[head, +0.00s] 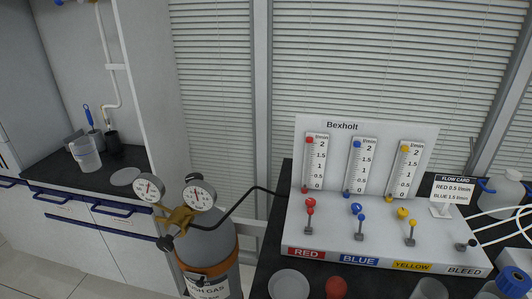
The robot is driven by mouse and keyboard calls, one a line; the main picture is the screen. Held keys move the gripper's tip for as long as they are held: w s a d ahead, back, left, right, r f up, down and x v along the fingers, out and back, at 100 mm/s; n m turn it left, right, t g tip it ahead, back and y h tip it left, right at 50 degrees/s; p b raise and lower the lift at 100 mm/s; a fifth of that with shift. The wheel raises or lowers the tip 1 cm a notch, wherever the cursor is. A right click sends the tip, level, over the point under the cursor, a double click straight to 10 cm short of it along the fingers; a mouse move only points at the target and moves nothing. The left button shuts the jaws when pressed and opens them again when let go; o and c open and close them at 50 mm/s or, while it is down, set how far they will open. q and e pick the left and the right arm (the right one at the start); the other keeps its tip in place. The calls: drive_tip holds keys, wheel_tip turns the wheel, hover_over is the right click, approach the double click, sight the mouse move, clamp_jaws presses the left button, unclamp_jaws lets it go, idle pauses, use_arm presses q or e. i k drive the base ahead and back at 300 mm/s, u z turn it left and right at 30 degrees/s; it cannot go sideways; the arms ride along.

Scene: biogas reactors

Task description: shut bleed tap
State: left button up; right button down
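The bleed tap (465,245) is a small grey lever with a black knob at the right end of the white Bexholt panel, above the label BLEED (464,271). Its lever lies sideways with the knob to the right, unlike the levers of the red tap (309,215), blue tap (359,222) and yellow tap (408,226), which run up and down in the picture. I cannot tell whether the bleed tap is open or shut. Neither of my grippers shows in the head view.
A gas cylinder (212,255) with two gauges (175,190) stands left of the dark bench, its black hose running to the panel. A flow card (452,189) stands behind the bleed tap. White tubes (503,212) pass at right. A red object (336,288) sits in front.

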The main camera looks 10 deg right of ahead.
sight(472, 243)
drive_tip(key=z, duration=3.95)
drive_tip(key=i, duration=1.35)
drive_tip(key=u, duration=2.7)
